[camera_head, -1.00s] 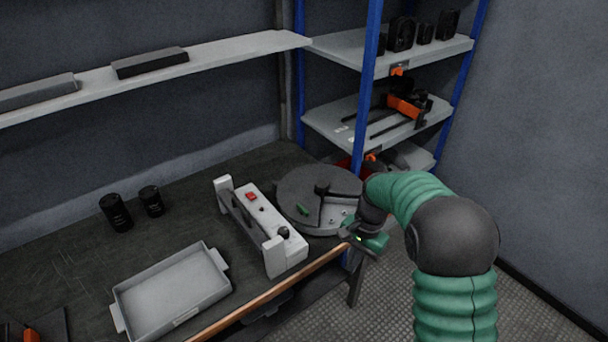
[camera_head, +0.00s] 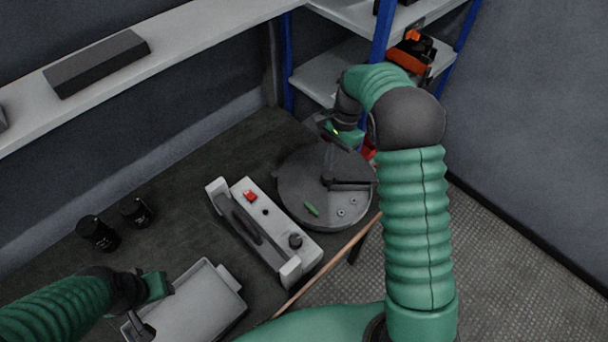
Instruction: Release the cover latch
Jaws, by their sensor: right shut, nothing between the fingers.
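A round grey drum-like unit (camera_head: 296,189) sits at the right end of the workbench. A black bar (camera_head: 349,185) lies across its top from the middle toward the right rim; I cannot tell for sure that it is the cover latch. A small green piece (camera_head: 312,209) is near the front of the top. My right gripper (camera_head: 338,138) is shut and empty over the back rim; I cannot tell whether it touches. My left gripper (camera_head: 152,303) is at the lower left by the grey tray, its fingers apart with nothing seen between them.
A white box with a handle bar (camera_head: 251,190), a red button and a black knob stands left of the drum. The grey tray (camera_head: 236,282) lies in front. Two black cylinders (camera_head: 98,234) stand at left. A wall shelf (camera_head: 190,35) and blue-post rack are behind.

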